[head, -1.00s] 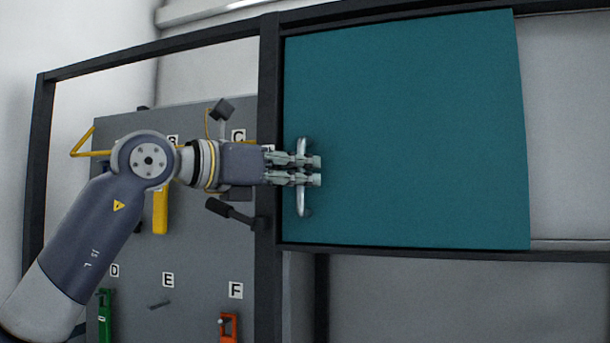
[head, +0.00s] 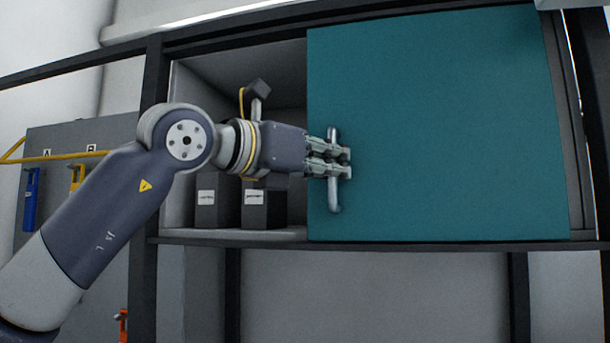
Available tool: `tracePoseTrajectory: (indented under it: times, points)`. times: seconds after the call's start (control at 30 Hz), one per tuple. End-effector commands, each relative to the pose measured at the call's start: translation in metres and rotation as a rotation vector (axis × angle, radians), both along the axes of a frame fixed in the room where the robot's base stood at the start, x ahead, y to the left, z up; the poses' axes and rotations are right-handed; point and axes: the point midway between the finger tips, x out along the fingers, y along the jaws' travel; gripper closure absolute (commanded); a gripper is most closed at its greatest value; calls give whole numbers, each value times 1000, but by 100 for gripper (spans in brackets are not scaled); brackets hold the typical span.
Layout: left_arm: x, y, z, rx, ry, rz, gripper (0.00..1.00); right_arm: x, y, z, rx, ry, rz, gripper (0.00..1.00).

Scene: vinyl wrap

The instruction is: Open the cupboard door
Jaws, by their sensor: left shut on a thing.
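The cupboard door (head: 450,120) is a large teal sliding panel on the dark-framed cupboard. It covers the right part of the cupboard, and the left part stands open. A silver vertical bar handle (head: 334,199) sits near the door's left edge. My left gripper (head: 345,161) is shut on the middle of this handle, with its fingers around the bar. The handle's ends show above and below the fingers. My right gripper is not in the frame.
Inside the open left part, two dark boxes with white labels (head: 262,208) stand on the cupboard floor, partly behind my left arm. A grey board (head: 60,150) with lettered hooks and hanging tools is at the left. A dark post (head: 147,200) stands between.

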Motion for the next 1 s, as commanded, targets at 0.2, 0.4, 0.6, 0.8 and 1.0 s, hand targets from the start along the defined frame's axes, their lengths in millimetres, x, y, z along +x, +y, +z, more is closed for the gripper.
tracePoseTrajectory:
  times: [0.2,0.4,0.6,0.8,1.0]
  points:
    - [-10,-30,-3,3,5,-5,100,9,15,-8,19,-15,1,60]
    - [-13,-38,-2,3,5,-5,100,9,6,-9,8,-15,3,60]
    - [-14,-39,-2,3,5,-6,100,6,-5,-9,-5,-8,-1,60]
    - [-13,-39,-2,2,5,-6,80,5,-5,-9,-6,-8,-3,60]
    - [-13,-37,-1,0,3,-4,80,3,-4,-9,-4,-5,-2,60]
